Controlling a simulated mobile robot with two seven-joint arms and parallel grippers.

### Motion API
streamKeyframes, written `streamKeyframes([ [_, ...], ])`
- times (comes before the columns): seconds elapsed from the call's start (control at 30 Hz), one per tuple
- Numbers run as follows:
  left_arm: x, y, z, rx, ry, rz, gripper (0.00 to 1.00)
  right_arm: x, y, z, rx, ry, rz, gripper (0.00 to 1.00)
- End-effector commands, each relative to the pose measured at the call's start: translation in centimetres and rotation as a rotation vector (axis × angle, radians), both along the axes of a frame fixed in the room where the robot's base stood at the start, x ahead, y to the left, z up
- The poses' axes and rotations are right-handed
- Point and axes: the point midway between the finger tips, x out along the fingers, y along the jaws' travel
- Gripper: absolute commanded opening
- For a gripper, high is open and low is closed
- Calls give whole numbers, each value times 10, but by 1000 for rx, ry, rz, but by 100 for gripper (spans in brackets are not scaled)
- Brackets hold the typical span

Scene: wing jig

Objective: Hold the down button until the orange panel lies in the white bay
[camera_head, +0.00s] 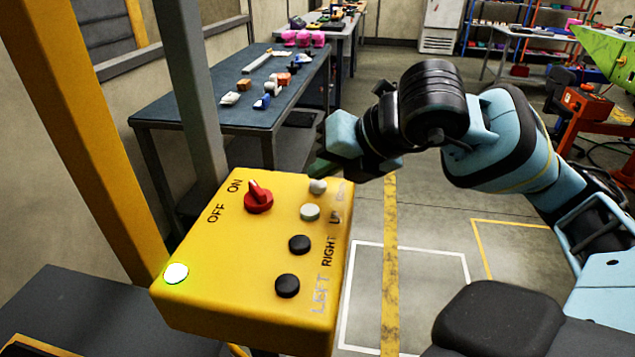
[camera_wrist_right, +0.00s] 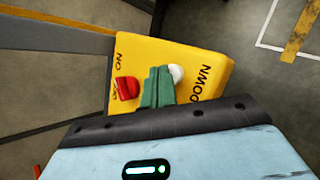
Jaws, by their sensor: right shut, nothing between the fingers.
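The yellow control box (camera_head: 235,265) stands in the foreground. The down button (camera_head: 317,186), pale and round, sits near its far right corner. The white button also shows in the right wrist view (camera_wrist_right: 176,73), close to the DOWN lettering. My right gripper (camera_head: 322,168) is at the far edge of the box, partly hidden. Its green fingers (camera_wrist_right: 158,86) are shut and empty, just left of the white button in the wrist view. Contact with the button cannot be told. A white outline (camera_head: 430,249) marks a floor bay. No orange panel shows. My left gripper is out of view.
The box also carries a red ON/OFF knob (camera_head: 258,198), another pale button (camera_head: 310,211), two black buttons (camera_head: 299,244) and a lit lamp (camera_head: 176,273). A grey post (camera_head: 190,80) rises behind it. A workbench (camera_head: 215,110) with small parts stands beyond. A green piece (camera_head: 610,50) is far right.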

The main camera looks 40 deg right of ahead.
Motion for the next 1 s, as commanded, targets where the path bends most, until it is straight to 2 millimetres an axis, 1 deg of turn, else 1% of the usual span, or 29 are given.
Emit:
streamKeyframes([
  [1.0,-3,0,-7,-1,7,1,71,0,0,-9,0,1,1,0],
])
